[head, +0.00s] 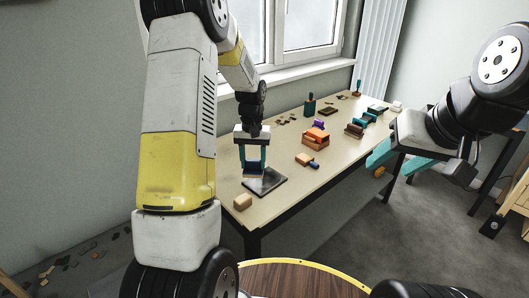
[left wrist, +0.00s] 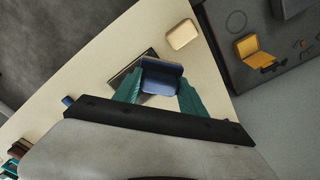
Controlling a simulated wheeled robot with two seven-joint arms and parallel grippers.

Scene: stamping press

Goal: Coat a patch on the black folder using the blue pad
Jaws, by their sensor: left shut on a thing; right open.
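The black folder (head: 269,184) lies flat near the near end of the long table. In the left wrist view the folder (left wrist: 122,76) shows partly, behind the pad. My left gripper (head: 252,168) points down at the folder, shut on the blue pad (left wrist: 162,80). The blue pad also shows in the head view (head: 253,169), low between the teal fingers, over the folder's far-left part. I cannot tell if the pad touches the folder. My right gripper (head: 393,165) is open and empty, off the table's right side. No coated patch can be made out.
A pale wooden block (head: 242,202) sits at the table's near corner, left of the folder. A wooden piece with a blue end (head: 306,160) and an orange box (head: 315,138) stand farther back. Several stamps and small items fill the far end (head: 355,130).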

